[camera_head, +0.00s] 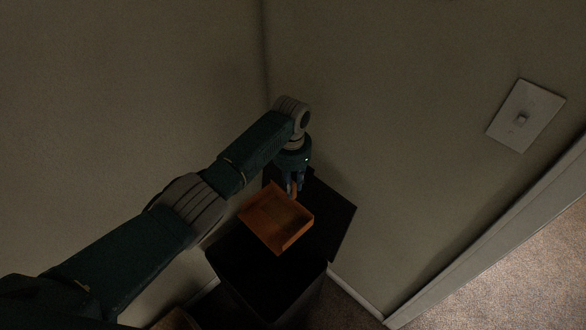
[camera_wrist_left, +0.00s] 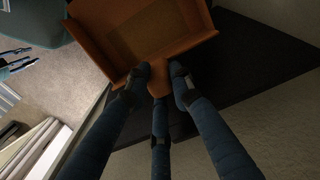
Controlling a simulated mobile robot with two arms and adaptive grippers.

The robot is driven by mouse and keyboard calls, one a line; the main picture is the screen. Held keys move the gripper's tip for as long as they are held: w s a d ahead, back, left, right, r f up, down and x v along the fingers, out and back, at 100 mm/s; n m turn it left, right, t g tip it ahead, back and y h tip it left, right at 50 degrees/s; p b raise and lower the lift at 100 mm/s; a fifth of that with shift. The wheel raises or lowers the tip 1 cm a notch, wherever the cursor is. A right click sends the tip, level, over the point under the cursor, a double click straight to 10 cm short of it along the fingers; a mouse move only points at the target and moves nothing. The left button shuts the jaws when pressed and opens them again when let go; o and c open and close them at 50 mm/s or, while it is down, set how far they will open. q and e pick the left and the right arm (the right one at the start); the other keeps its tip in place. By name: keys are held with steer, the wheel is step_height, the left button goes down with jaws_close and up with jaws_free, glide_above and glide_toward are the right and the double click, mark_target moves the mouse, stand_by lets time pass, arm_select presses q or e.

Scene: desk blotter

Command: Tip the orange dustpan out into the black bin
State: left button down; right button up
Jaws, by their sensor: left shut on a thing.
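The orange dustpan (camera_head: 270,212) is held above the black bin (camera_head: 262,262), with its open tray facing up toward the head camera. My left gripper (camera_head: 293,188) is shut on the dustpan's handle at the tray's back edge. In the left wrist view the dustpan (camera_wrist_left: 122,22) lies beyond the fingers (camera_wrist_left: 158,80), which close around the short handle. The tray's floor looks dim and brownish; I cannot make out loose contents. The bin's inside is too dark to read. Narrow dark finger-like shapes at the left wrist view's left edge may be my right gripper.
Plain walls meet in a corner (camera_head: 264,70) close behind the bin. A light switch (camera_head: 524,116) is on the right wall. Pale trim (camera_head: 480,240) edges the wall at right, with carpet (camera_head: 520,275) beyond it. A dark panel (camera_head: 335,205) stands beside the dustpan.

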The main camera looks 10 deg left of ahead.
arm_select(q)
steer(key=s+a+r+t+h+p, duration=0.45)
steer(key=s+r+p, duration=0.2)
steer(key=p, duration=0.65)
steer(key=s+a+f+t+h+b, duration=0.3)
steer(key=s+a+f+t+b, duration=0.2)
steer(key=b, duration=1.3)
steer(key=shift+s+a+f+t+h+b, duration=0.4)
steer(key=shift+s+a, duration=0.5)
steer(key=shift+s, duration=0.8)
